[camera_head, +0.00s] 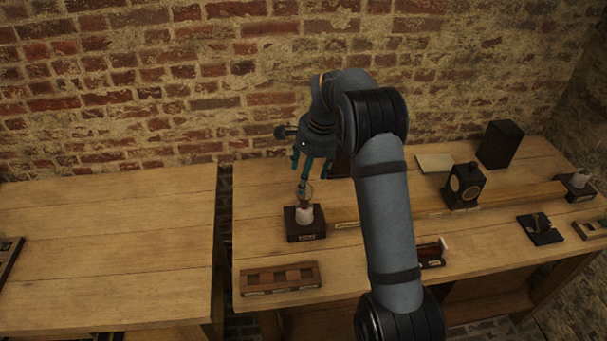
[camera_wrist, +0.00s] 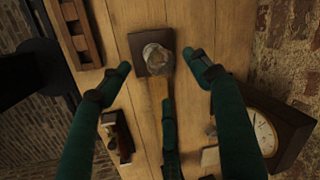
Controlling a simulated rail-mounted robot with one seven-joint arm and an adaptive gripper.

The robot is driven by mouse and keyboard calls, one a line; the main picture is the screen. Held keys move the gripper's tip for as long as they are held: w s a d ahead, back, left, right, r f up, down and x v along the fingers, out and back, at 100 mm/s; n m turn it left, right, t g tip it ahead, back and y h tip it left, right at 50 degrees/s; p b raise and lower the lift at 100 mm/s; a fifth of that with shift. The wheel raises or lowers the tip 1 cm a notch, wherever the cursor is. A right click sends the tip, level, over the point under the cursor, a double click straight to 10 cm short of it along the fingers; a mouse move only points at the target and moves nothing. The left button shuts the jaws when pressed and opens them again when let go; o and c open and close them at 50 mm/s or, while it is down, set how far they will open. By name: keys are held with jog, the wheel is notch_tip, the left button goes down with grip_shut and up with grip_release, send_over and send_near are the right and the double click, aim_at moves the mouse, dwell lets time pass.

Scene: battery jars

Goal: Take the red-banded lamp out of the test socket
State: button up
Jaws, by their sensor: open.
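A lamp with a clear glass bulb (camera_head: 305,191) stands upright on a white socket with a small dark wooden base (camera_head: 305,232), near the left end of the right-hand table. I cannot make out a red band on it. My gripper (camera_head: 301,183) is open and points down, right above the bulb. In the wrist view the lamp (camera_wrist: 156,57) and its dark base (camera_wrist: 151,40) show beyond the spread green fingers of my gripper (camera_wrist: 160,72). I cannot tell whether any finger touches the glass.
A wooden rack with square slots (camera_head: 280,278) lies in front of the base. A long wooden strip (camera_head: 345,214) runs right from it. A gap separates the left table (camera_head: 110,240).

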aim_at(305, 193)
jog(key=p+x, duration=0.1)
jog(key=x, duration=0.3)
jog(key=p+x, duration=0.1)
jog(key=x, duration=0.4)
jog(key=shift+w+d+f, duration=0.1)
jog(key=shift+d+f, duration=0.1)
jog(key=shift+f, duration=0.05)
jog(key=c, duration=0.3)
jog(key=c, duration=1.1)
jog(key=n+g+y+p, duration=0.1)
jog(key=n, duration=0.4)
jog(key=shift+d+n, duration=0.1)
jog(key=shift+n, duration=0.6)
